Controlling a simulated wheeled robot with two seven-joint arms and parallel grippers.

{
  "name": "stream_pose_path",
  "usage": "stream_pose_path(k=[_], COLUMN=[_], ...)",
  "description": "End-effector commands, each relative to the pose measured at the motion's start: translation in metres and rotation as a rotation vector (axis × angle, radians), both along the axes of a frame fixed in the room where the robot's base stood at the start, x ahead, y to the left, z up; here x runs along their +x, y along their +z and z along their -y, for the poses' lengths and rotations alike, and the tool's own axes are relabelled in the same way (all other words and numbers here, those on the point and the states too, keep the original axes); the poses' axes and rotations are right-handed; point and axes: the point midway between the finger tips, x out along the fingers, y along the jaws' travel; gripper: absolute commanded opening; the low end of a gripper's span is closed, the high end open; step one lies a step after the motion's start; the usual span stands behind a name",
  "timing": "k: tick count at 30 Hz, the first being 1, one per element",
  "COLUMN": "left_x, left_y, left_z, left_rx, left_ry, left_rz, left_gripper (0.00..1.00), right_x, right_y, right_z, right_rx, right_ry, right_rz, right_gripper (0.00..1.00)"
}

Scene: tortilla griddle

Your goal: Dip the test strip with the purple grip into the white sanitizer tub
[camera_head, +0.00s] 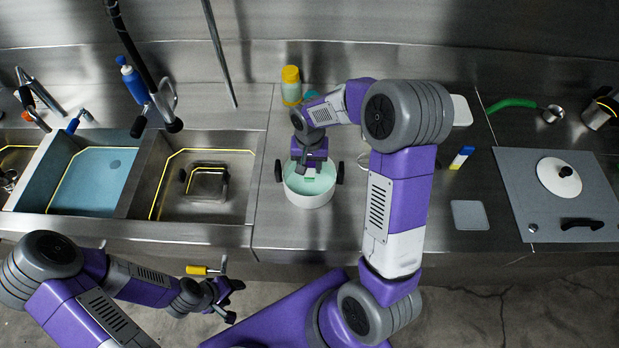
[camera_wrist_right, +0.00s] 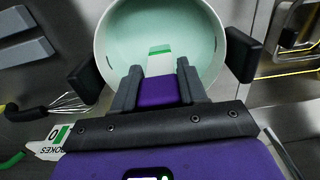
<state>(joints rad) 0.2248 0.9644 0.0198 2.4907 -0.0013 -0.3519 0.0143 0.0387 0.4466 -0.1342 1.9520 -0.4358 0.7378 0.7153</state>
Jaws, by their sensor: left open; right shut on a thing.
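The white sanitizer tub (camera_head: 308,199) stands on the steel counter, with pale green contents inside and a black handle on each side. My right gripper (camera_head: 311,166) points down over the tub and is shut on the purple grip (camera_wrist_right: 158,92) of the test strip (camera_wrist_right: 160,66). The strip's white shaft and green end lie over the tub's interior in the right wrist view, where the tub (camera_wrist_right: 104,40) also shows. I cannot tell whether the green end touches the liquid. My left gripper (camera_head: 224,298) is open and empty, low in front of the sink.
Sink basins (camera_head: 95,180) lie left of the tub. A yellow-capped bottle (camera_head: 291,86) stands behind it. To its right are a whisk (camera_wrist_right: 68,105), a small blue-and-yellow block (camera_head: 461,158), a grey square (camera_head: 469,215) and the griddle (camera_head: 525,185) with a white round lid (camera_head: 559,177).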

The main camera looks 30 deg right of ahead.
Motion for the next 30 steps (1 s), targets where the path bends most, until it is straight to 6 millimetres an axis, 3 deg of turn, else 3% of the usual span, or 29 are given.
stream_pose_path(k=[18,30], left_x=[0.000,0.000], left_y=[0.001,0.023], left_z=[0.000,0.000], left_rx=[0.000,0.000], left_ry=[0.000,0.000], left_rz=[0.000,0.000], left_gripper=[0.59,0.59], right_x=[0.000,0.000], right_y=[0.001,0.031], right_z=[0.000,0.000], right_rx=[0.000,0.000], right_ry=[0.000,0.000], right_rz=[0.000,0.001], right_gripper=[0.15,0.15])
